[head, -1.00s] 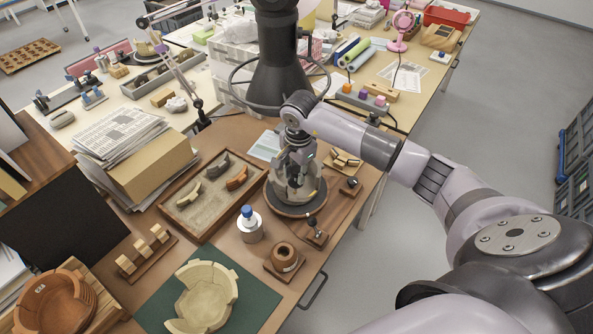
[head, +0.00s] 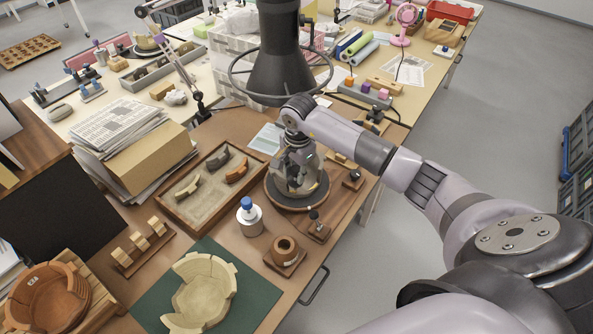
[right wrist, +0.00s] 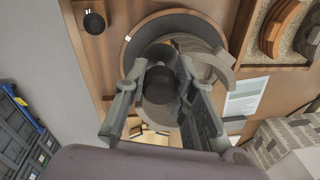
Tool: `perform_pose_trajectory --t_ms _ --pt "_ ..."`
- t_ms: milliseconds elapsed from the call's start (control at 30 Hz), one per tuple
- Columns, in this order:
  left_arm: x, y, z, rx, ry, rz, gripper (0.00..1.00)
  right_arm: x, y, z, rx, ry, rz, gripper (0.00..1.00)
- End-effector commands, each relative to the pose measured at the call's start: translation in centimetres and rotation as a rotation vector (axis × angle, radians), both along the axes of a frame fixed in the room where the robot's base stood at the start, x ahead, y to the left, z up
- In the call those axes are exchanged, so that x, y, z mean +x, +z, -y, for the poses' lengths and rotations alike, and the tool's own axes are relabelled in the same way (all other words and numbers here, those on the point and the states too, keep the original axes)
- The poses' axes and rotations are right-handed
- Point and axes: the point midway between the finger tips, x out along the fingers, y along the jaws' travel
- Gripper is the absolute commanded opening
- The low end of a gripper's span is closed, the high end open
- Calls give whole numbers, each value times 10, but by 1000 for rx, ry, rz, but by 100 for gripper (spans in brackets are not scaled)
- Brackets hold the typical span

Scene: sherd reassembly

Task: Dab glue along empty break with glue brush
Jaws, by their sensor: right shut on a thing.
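My right gripper (head: 297,168) is over the round turntable (head: 297,205) on the brown bench. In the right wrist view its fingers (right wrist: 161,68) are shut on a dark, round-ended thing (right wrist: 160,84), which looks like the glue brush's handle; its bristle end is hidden. A grey curved vessel wall (right wrist: 216,58) stands on the turntable close beside the fingers. The gripper covers much of the vessel in the head view, and I cannot tell whether the brush touches a break. My left gripper is out of view.
A brown pot (head: 285,250) and a white blue-capped bottle (head: 249,215) stand in front of the turntable. A sherd tray (head: 163,196) lies to its left. A cream bowl (head: 203,292) sits on a green mat (head: 257,298). Dark-knobbed tools (head: 314,215) stand at the right edge.

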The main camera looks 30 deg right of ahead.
Motion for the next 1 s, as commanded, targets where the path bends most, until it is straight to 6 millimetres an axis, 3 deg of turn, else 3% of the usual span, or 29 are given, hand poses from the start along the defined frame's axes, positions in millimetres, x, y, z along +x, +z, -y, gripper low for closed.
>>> perform_pose_trajectory --t_ms 300,700,1000 --pt "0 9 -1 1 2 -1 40 -9 0 12 0 0 -1 8" --pt "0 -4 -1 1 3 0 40 -15 -11 30 -2 0 -1 8" --pt "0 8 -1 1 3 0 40 -18 7 29 -2 1 0 8"
